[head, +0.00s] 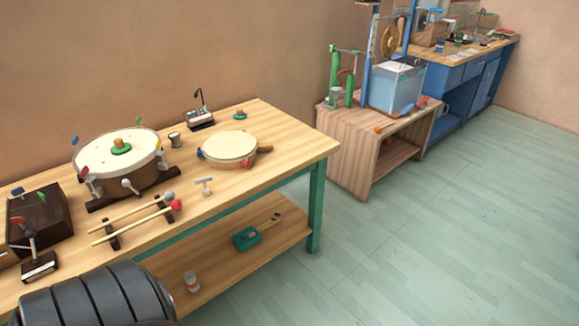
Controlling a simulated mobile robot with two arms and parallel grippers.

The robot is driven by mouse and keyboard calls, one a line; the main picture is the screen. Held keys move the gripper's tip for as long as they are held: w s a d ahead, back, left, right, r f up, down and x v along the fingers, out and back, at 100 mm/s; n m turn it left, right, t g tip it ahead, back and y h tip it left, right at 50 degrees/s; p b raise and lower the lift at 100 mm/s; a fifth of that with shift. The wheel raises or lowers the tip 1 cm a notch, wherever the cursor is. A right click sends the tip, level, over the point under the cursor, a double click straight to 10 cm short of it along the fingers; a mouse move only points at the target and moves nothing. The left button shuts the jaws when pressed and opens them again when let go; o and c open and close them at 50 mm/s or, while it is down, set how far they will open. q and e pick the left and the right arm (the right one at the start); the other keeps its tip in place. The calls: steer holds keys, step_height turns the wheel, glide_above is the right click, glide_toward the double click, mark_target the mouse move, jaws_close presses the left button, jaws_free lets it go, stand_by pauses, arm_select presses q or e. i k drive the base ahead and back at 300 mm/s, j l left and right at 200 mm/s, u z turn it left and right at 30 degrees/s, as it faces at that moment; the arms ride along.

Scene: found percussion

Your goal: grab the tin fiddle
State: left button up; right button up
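A small teal box-shaped body with a thin wooden neck, which looks like the tin fiddle (247,238), lies on the lower shelf (215,262) of the near wooden table. Its neck points up and to the right in the head view, with dark pegs near the end. Nothing covers it from this angle. Neither of my grippers shows in the head view.
The tabletop (275,130) above holds a large drum (120,155), a smaller tambourine-like drum (230,148) and two mallets (135,222). A teal table leg (316,205) stands right of the shelf. A white-capped shaker (192,282) stands on the shelf. The floor (430,230) is clear.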

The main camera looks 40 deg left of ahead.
mark_target(241, 240)
steer(key=i+l+u, duration=0.1)
steer(key=i+u, duration=0.2)
steer(key=i+l+u, duration=0.2)
steer(key=i+u, duration=0.15)
steer(key=i, duration=0.2)
steer(key=i+l+u, duration=0.3)
steer(key=i+j, duration=0.05)
steer(key=i, duration=0.05)
